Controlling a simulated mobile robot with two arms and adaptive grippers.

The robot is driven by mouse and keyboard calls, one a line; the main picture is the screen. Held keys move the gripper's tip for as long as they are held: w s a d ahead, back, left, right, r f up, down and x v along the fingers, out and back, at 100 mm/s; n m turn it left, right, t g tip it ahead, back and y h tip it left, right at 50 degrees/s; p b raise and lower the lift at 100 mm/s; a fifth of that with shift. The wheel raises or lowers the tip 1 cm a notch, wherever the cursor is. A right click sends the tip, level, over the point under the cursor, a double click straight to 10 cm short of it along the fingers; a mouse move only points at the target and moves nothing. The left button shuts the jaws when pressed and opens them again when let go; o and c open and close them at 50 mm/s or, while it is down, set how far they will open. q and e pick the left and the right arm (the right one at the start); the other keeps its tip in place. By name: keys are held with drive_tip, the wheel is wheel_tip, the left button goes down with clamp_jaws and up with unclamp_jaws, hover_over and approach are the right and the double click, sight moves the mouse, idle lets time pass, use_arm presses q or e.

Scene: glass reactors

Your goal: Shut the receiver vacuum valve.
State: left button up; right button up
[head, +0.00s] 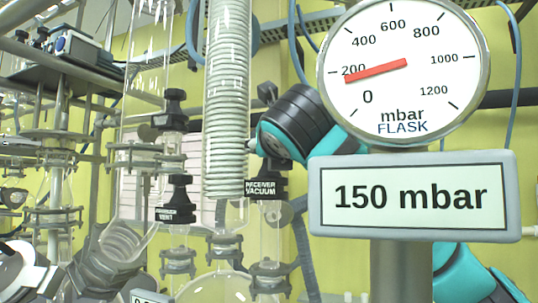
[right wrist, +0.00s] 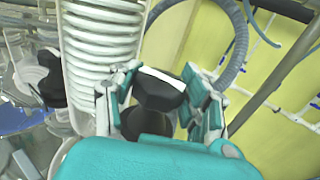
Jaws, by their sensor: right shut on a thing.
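The receiver vacuum valve has a black knob (head: 265,188) with a white-lettered RECEIVER VACUUM label, on a glass tube right of the coiled condenser in the head view. In the right wrist view the black knob (right wrist: 158,98) sits between the fingers of my right gripper (right wrist: 160,78). The gripper is shut on it, a finger on each side. In the head view the teal and dark right arm comes in behind the gauge to the knob; the fingers are hard to make out there. The knob's underside is hidden. My left gripper is not in view.
A flask gauge (head: 403,72) points just below 200, and its display (head: 414,197) reads 150 mbar; both cover much of the right. A vent knob (head: 178,200) stands left of the valve. The glass condenser (head: 227,100) is close beside the valve. A grey hose (right wrist: 238,45) curves behind.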

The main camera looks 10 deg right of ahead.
drive_tip(key=shift+f, duration=0.2)
drive_tip(key=o, duration=1.2)
drive_tip(key=shift+r, duration=0.15)
drive_tip(key=shift+o, duration=0.2)
drive_tip(key=shift+s, duration=0.1)
drive_tip(key=s, duration=0.7)
drive_tip(key=shift+s+a, duration=0.15)
drive_tip(key=shift+a, duration=0.15)
